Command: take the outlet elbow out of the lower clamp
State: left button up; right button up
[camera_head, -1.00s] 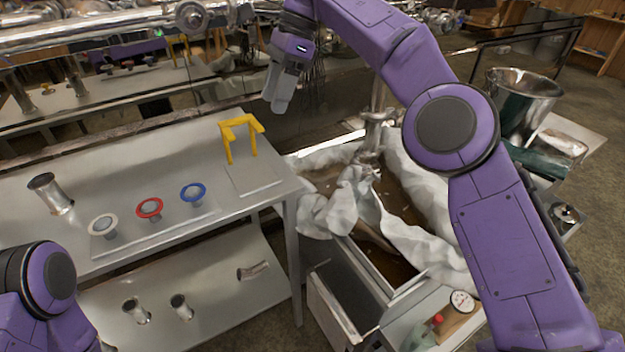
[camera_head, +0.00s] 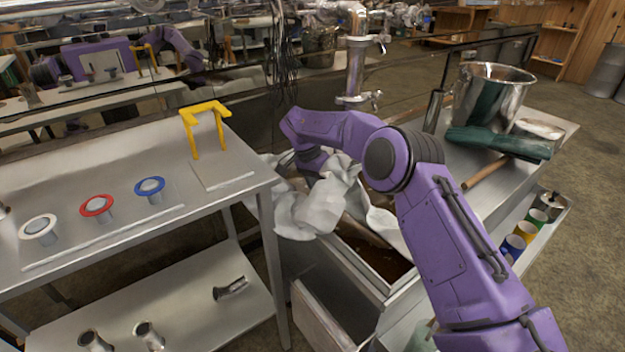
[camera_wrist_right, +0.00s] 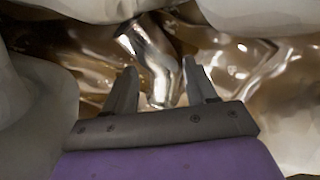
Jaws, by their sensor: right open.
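A shiny bent metal tube (camera_wrist_right: 153,55), which looks like the outlet elbow, shows in the right wrist view among brown liquid and white cloth. My right gripper (camera_wrist_right: 160,84) is open, with one finger on each side of the tube's near end; I cannot tell whether they touch it. In the head view a vertical steel pipe (camera_head: 355,68) has a clamp (camera_head: 357,99) at its lower end. What is below that clamp is hidden by my right arm. My right fingers are hidden there behind the cloth. My left gripper is out of view.
White cloth (camera_head: 312,208) drapes over the steel trough (camera_head: 392,288). Left is a steel table (camera_head: 120,235) with a yellow stand (camera_head: 207,128), white, red and blue ringed pieces, and metal tubes on its lower shelf. A steel bucket (camera_head: 492,97) stands at right.

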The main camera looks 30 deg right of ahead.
jog(key=shift+x, duration=1.2)
